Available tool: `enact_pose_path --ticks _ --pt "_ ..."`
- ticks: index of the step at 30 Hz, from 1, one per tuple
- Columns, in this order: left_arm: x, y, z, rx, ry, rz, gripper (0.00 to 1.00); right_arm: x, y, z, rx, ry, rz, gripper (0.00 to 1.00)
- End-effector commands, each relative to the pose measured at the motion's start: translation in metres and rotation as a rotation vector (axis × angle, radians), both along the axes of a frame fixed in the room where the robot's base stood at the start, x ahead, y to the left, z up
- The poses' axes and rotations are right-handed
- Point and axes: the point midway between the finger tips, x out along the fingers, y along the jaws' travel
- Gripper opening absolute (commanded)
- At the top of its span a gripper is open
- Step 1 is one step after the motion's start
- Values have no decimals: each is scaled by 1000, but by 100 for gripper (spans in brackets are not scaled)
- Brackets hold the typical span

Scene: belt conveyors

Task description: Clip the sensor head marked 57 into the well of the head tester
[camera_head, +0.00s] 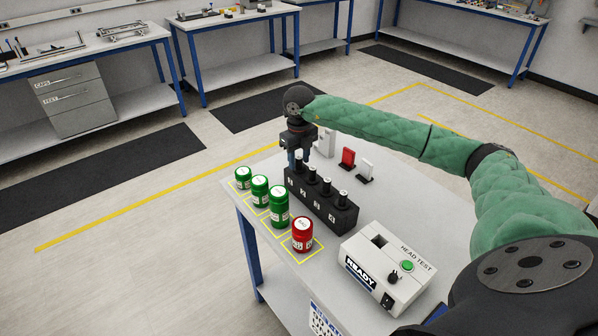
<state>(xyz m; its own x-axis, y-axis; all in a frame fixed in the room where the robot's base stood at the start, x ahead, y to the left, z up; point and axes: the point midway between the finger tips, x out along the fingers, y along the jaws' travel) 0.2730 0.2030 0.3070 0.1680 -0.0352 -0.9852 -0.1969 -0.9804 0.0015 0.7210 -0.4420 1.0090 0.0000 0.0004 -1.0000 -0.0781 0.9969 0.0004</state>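The head tester (372,290) is a white box near the table's front right. Its top has a dark square well (379,241), a lit green button and the words HEAD TEST; its front panel reads READY. A black rack (318,207) behind it holds several upright dark pieces with light tops, such as the nearest one (342,198). No mark 57 is legible, so I cannot tell which piece is the sensor head. My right gripper (297,163) points down at the rack's far end; its fingertips are small and partly hidden, so its grip is unclear. My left gripper is out of view.
Green jars (279,207) and a red jar (302,235) stand in yellow-marked squares along the table's left edge. Red and white upright pieces (347,158) stand behind the rack. Bare table (398,208) lies right of the rack, under my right arm.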

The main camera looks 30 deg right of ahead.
Motion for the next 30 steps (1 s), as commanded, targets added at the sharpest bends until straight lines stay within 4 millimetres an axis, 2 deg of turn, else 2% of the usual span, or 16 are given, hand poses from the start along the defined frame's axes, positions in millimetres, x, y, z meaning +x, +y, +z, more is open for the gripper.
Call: enact_pose_path --ticks 4,10,30 --pt "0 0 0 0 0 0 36 0 0 0 0 0 0 40" --pt "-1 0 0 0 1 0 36 0 0 0 0 0 0 1" --pt "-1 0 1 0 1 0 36 0 0 6 0 0 0 0"
